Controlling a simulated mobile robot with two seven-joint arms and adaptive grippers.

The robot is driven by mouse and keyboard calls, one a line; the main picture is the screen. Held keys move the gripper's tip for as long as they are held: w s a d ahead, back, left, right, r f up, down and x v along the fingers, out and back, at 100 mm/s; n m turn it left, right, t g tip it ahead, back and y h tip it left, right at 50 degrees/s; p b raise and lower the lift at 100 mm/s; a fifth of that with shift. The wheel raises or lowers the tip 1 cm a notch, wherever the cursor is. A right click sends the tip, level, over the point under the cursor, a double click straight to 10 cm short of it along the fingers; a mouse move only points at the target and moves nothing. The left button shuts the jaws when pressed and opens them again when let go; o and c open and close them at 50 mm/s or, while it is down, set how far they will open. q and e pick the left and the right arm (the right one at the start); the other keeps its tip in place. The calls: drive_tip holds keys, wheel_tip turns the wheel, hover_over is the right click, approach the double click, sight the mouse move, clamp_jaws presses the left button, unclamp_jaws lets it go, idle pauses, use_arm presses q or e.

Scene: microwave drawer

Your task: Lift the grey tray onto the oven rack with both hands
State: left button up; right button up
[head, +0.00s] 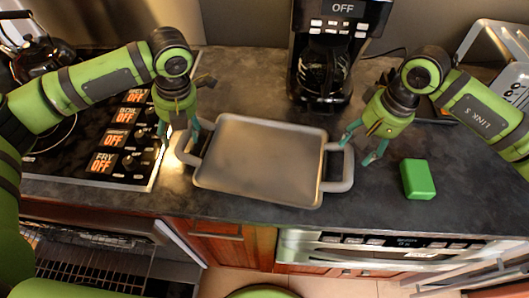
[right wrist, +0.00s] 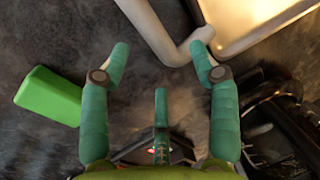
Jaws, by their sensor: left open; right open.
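The grey tray (head: 258,160) lies flat on the dark counter, with a looped handle at each short end. My left gripper (head: 178,138) is open at the tray's left handle (head: 186,146); whether it touches the handle I cannot tell. My right gripper (head: 362,146) is open just above and beside the right handle (head: 342,172). In the right wrist view the right gripper (right wrist: 160,62) has its fingers spread, and the tray handle (right wrist: 170,40) runs beyond the fingertips, not held. The oven rack (head: 90,280) shows at the lower left, inside the opened oven below the counter.
A green block (head: 417,179) lies right of the tray and also shows in the right wrist view (right wrist: 48,95). A coffee maker (head: 330,55) stands behind the tray. The stove's control panel (head: 122,140) is at left, and a toaster (head: 495,60) is at the back right.

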sight(179, 142)
use_arm(q)
drive_tip(key=f, duration=0.2)
drive_tip(key=a+f, duration=0.1)
drive_tip(key=f, duration=0.1)
drive_tip(key=shift+s, duration=0.35)
use_arm(e)
drive_tip(key=f, duration=0.2)
drive_tip(key=a+f, duration=0.1)
drive_tip(key=f, duration=0.1)
drive_tip(key=shift+s, duration=0.35)
use_arm(q)
drive_tip(key=shift+w+f, duration=0.3)
drive_tip(key=shift+f, duration=0.1)
use_arm(e)
drive_tip(key=shift+w+f, duration=0.25)
drive_tip(key=shift+f, duration=0.15)
use_arm(q)
drive_tip(key=shift+s, duration=0.15)
clamp_jaws()
use_arm(e)
drive_tip(key=shift+s, duration=0.1)
clamp_jaws()
use_arm(q)
drive_tip(key=shift+r, duration=0.1)
use_arm(e)
drive_tip(key=shift+r, duration=0.1)
